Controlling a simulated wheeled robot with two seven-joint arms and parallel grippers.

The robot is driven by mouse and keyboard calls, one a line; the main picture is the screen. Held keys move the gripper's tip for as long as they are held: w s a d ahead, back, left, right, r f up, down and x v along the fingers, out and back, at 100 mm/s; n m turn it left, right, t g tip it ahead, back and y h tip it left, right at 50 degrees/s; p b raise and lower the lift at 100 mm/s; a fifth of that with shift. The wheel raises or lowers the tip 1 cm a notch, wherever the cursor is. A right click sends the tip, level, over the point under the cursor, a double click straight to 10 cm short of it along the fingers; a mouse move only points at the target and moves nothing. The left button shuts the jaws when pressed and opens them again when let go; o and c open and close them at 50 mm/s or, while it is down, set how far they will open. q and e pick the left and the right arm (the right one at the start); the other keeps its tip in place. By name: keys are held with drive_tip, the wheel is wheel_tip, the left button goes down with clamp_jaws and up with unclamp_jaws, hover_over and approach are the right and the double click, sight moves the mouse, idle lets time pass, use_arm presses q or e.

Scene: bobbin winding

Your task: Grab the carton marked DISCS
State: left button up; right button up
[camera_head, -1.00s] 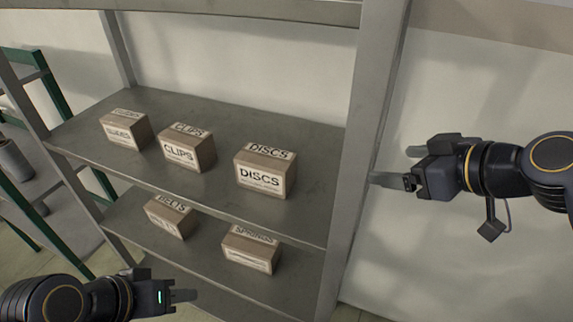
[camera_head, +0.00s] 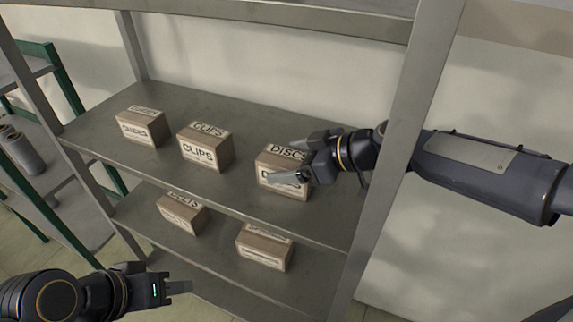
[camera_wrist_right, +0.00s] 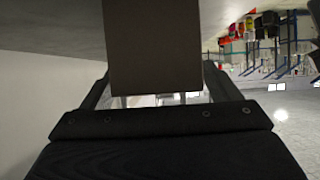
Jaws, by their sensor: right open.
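The DISCS carton (camera_head: 268,160) is a brown box with white labels, upright on the upper shelf board at its right end. My right gripper (camera_head: 281,160) is open and comes at it from the right. One finger is along its far side and the other across its labelled front, covering part of the lettering. In the right wrist view the carton (camera_wrist_right: 152,45) stands between the two spread fingers, with gaps beside it. My left gripper (camera_head: 180,287) is low at the left, away from the shelf boards, with no carton at it; its finger gap is hidden.
The CLIPS carton (camera_head: 205,150) and another carton (camera_head: 140,128) stand left on the same board. Two cartons (camera_head: 181,214) (camera_head: 264,248) are on the board below. A green-framed rack (camera_head: 62,85) stands left.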

drive_tip(key=shift+w+a+f, duration=0.2)
drive_tip(key=shift+a+f, duration=0.1)
drive_tip(key=shift+a, duration=0.2)
drive_tip(key=c, duration=1.2)
drive_tip(key=shift+o, duration=0.2)
drive_tip(key=shift+r, duration=0.1)
